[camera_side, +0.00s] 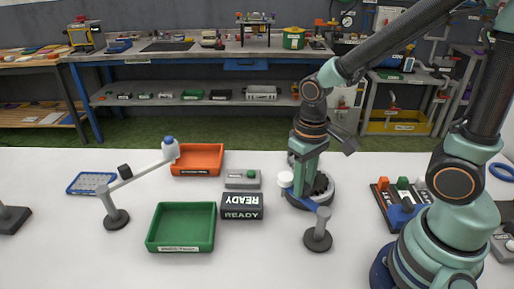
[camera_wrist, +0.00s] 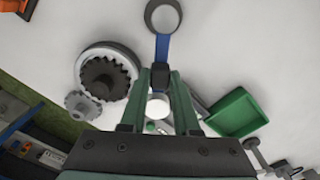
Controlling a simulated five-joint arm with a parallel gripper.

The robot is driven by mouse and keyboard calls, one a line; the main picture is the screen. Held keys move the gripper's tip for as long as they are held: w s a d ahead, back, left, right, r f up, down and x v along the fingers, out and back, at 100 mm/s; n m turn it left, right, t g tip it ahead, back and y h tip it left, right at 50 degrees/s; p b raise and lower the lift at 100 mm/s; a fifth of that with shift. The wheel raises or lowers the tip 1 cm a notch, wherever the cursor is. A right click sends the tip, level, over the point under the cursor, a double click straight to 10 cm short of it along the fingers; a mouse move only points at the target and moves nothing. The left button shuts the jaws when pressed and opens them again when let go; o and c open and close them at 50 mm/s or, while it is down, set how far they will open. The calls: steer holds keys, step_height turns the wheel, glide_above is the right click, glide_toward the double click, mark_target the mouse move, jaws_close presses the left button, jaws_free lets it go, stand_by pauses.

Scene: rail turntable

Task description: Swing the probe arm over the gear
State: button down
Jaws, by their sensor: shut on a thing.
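The probe arm is a blue bar with a black block and a white round head (camera_side: 285,180), on a short grey post (camera_side: 318,235). In the wrist view the blue bar (camera_wrist: 162,48) runs from the ring-shaped post base to my gripper. My gripper (camera_wrist: 160,75) is shut on the black block of the probe arm, and the white head (camera_wrist: 158,108) shows between the fingers. The dark toothed gear (camera_wrist: 105,78) sits on a round base to the left there, beside the head rather than under it. In the side view the gear (camera_side: 321,188) is partly hidden behind my gripper.
A second post with a white arm (camera_side: 140,175) stands at the left. A green tray (camera_side: 180,248), an orange tray (camera_side: 197,173) and a READY box (camera_side: 242,206) lie left of my gripper. A small gear (camera_wrist: 83,104) is beside the large one.

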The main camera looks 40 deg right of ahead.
steer(key=shift+s+d+m, duration=0.3)
steer(key=shift+d+m, duration=0.35)
steer(key=shift+m, duration=0.7)
steer(key=shift+s+d+m, duration=0.3)
steer(key=shift+d+m, duration=0.35)
steer(key=shift+m, duration=0.65)
steer(key=shift+s+d+m, duration=0.3)
steer(key=shift+d+m, duration=0.35)
steer(key=shift+m, duration=0.7)
steer(key=c, duration=0.6)
jaws_free()
steer(key=shift+c, duration=0.2)
steer(key=shift+r, duration=0.15)
step_height(320, 180, up, 12)
